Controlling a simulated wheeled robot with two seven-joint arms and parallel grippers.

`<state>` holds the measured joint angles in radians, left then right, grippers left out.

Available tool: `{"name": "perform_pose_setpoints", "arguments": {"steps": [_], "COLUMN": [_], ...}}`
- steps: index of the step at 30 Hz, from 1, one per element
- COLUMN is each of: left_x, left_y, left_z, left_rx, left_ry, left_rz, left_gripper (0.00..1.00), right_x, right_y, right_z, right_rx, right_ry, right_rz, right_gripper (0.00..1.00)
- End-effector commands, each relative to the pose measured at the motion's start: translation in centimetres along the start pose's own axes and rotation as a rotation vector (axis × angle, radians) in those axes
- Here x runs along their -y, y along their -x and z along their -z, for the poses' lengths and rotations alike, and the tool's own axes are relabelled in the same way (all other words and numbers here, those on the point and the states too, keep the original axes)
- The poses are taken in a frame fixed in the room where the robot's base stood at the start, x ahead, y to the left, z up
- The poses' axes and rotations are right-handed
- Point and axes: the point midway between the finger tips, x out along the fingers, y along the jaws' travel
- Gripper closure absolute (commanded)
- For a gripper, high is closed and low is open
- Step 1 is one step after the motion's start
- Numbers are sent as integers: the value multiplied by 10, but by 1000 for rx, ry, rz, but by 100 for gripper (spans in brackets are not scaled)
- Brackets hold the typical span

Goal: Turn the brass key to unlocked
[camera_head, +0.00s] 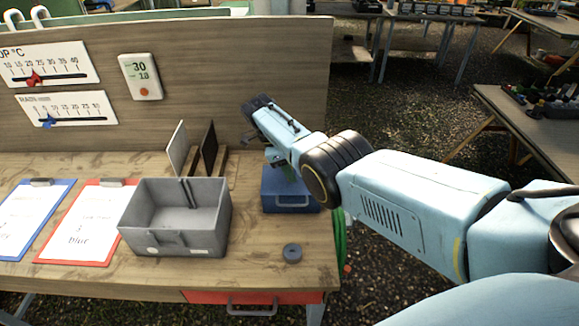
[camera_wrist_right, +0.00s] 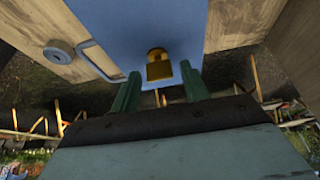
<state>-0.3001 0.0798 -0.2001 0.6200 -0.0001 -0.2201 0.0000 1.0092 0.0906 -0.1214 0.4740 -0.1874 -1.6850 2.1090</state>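A blue box (camera_head: 288,190) with a wire handle stands near the right end of the workbench. In the right wrist view its blue face (camera_wrist_right: 150,22) fills the top middle. The brass key (camera_wrist_right: 159,70) shows there as a gold-coloured block below a round collar; which way it is turned I cannot tell. My right gripper (camera_wrist_right: 159,88) is open, its two green fingers either side of the key in the picture with a gap on each side. In the head view my right wrist hangs over the box and hides the key. My left gripper is not in view.
A grey bin (camera_head: 140,228) stands left of the blue box, and a grey disc (camera_head: 292,252) lies in front of it. Two clipboards (camera_head: 88,225) lie further left. An upright wooden panel (camera_head: 230,75) closes the back. A green hose (camera_head: 340,245) hangs at the right edge.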

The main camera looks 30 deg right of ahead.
Motion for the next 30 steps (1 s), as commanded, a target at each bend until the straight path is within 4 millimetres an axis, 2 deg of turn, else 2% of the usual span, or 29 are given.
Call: {"name": "perform_pose_setpoints", "arguments": {"steps": [9,13,17,24,30], "left_x": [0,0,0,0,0], "left_y": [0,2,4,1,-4], "left_z": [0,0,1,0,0], "left_rx": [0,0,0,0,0], "left_ry": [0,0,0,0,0], "left_rz": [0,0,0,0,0], "left_gripper": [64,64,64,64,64], "right_x": [0,0,0,0,0], "right_y": [1,11,35,89,121], "right_z": [-1,-2,-2,-2,-1], "right_rx": [3,4,7,6,3], "right_ry": [2,3,3,2,1], "right_rz": [1,3,4,3,2], "right_gripper": [49,49,49,49,49]}}
